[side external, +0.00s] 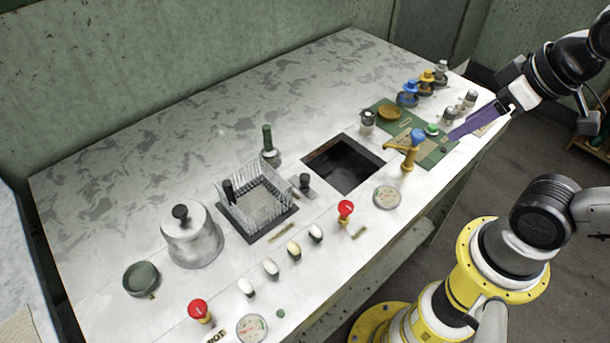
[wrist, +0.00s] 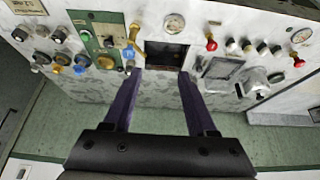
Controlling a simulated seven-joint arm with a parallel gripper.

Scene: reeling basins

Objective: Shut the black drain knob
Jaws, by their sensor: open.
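A small black knob (side external: 305,181) on a pale fitting stands on the worktop between the dark square basin and the glass-walled basin. I take it for the drain knob, but cannot tell for certain. A small dark shape in the wrist view (wrist: 200,62) seems to be the same knob. A second black knob (side external: 228,189) stands at the glass basin's left corner. My gripper (side external: 451,137) has purple fingers, is open and empty, and is above the table's right end, well apart from the black knob. Both fingers spread apart in the wrist view (wrist: 162,73).
The dark square basin (side external: 343,163), glass-walled basin (side external: 285,213) and green-handled fitting (side external: 268,150) surround the knob. The table's rear is clear.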

